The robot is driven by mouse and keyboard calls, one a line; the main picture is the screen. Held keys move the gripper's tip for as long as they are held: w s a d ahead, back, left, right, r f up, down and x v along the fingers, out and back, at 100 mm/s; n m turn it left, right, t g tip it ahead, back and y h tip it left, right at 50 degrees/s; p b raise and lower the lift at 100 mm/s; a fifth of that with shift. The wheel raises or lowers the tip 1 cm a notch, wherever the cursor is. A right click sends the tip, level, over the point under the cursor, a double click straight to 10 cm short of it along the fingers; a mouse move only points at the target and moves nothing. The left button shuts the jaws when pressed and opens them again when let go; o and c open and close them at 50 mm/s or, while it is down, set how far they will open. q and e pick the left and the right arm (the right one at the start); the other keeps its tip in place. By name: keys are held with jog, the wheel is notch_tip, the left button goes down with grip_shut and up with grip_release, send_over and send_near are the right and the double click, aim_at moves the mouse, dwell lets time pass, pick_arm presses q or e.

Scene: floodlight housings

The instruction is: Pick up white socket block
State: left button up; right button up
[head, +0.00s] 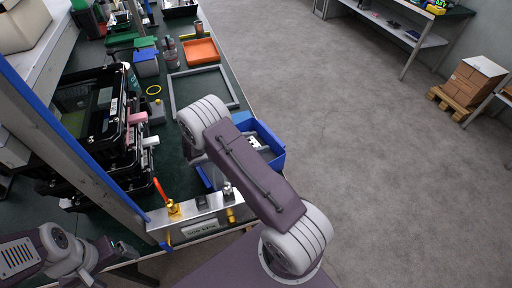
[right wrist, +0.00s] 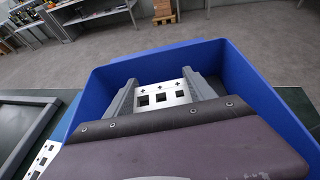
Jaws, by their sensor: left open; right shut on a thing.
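The white socket block (right wrist: 158,88), with a row of square holes and small cross marks, is between the two grey fingers of my right gripper (right wrist: 160,96) in the right wrist view. The gripper is shut on it, inside or just above the blue bin (right wrist: 262,92). In the head view the bin (head: 273,163) is partly covered by my right arm. A small part of the block (head: 257,142) shows there. My left gripper (head: 108,266) is open and empty at the lower left of the head view.
A second white piece with holes (right wrist: 40,160) lies left of the bin. A metal fixture box (head: 200,220) stands at the bench's near end. Black housings (head: 110,120) stand at left. A grey frame (head: 235,92) and an orange tray (head: 201,51) lie farther back.

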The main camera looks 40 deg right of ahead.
jog(key=w+d+r, duration=0.1)
jog(key=w+r, duration=0.1)
jog(key=w, duration=0.1)
jog(key=w+d+r, duration=0.2)
jog(key=w+r, duration=0.1)
jog(key=w, duration=0.1)
jog(key=w+d+r+b, duration=0.1)
jog(key=w+d+r, duration=0.1)
jog(key=w, duration=0.1)
jog(key=shift+w+r, duration=0.25)
